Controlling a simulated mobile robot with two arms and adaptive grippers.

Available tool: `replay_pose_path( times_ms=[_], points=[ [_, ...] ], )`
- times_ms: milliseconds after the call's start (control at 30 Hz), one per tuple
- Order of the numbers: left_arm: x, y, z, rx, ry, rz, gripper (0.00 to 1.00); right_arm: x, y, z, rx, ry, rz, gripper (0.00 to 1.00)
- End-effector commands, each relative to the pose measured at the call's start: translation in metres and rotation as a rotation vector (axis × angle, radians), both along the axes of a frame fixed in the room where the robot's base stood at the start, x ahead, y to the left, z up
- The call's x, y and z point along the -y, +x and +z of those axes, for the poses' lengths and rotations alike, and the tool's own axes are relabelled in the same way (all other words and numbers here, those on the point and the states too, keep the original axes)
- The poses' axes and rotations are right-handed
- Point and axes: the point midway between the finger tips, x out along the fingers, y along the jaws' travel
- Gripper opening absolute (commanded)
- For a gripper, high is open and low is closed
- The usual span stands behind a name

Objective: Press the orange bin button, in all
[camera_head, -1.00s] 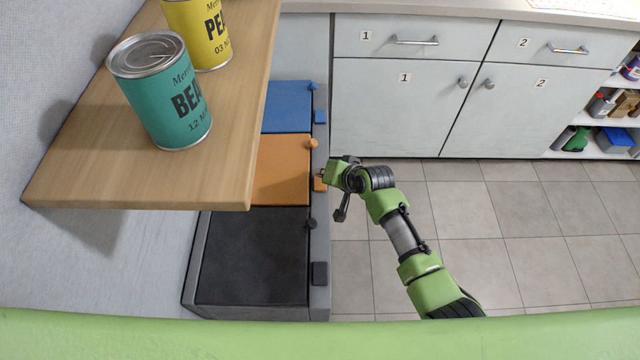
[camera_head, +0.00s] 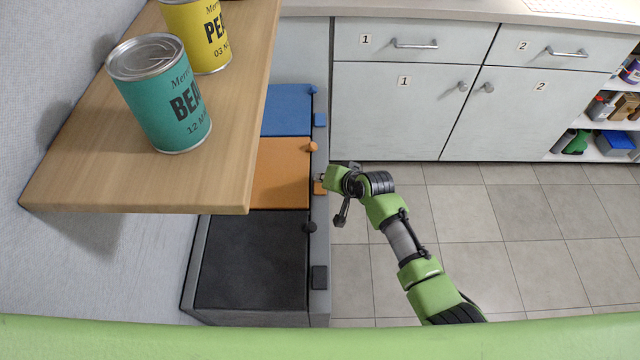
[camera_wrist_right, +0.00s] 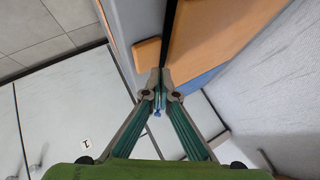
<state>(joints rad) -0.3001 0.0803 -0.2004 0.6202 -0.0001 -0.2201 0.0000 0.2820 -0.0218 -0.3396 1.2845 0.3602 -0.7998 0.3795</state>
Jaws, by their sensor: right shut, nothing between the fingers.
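The orange bin lid (camera_head: 283,172) sits between the blue and black ones, and it is closed. Its small orange button (camera_head: 319,187) is on the grey front rim, partly hidden by my right gripper (camera_head: 322,177). In the right wrist view the orange button (camera_wrist_right: 147,52) is just ahead of the right fingertips (camera_wrist_right: 160,75), which are shut and empty. The tips overlap the button's near end in that view; I cannot tell whether they touch it. The orange lid also shows there (camera_wrist_right: 205,35). My left gripper is not in view.
The blue bin lid (camera_head: 288,110) and black bin lid (camera_head: 252,260) flank the orange one. A wooden shelf (camera_head: 120,190) with a teal can (camera_head: 160,95) and a yellow can (camera_head: 200,35) overhangs the bins. White cabinets (camera_head: 400,110) stand behind; the tiled floor (camera_head: 520,215) is clear.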

Motion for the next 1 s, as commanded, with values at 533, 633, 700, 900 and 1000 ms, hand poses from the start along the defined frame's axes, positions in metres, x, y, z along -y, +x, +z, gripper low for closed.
replay_pose_path(
  times_ms=[533,633,700,900,1000],
  points=[
    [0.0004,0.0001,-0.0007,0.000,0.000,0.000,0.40,0.0000,-0.0001,-0.0020,0.000,0.000,0.000,0.00],
    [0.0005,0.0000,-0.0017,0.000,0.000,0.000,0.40,-0.0001,-0.0001,-0.0057,-0.001,0.000,0.001,0.00],
    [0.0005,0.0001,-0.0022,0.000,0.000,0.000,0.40,0.0000,-0.0001,-0.0079,-0.001,0.000,0.001,0.00],
    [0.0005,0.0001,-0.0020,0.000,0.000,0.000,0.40,-0.0002,0.0001,-0.0081,0.000,0.000,0.000,0.00],
    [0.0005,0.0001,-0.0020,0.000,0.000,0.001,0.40,-0.0002,0.0001,-0.0081,0.000,0.000,0.000,0.00]
  ],
)
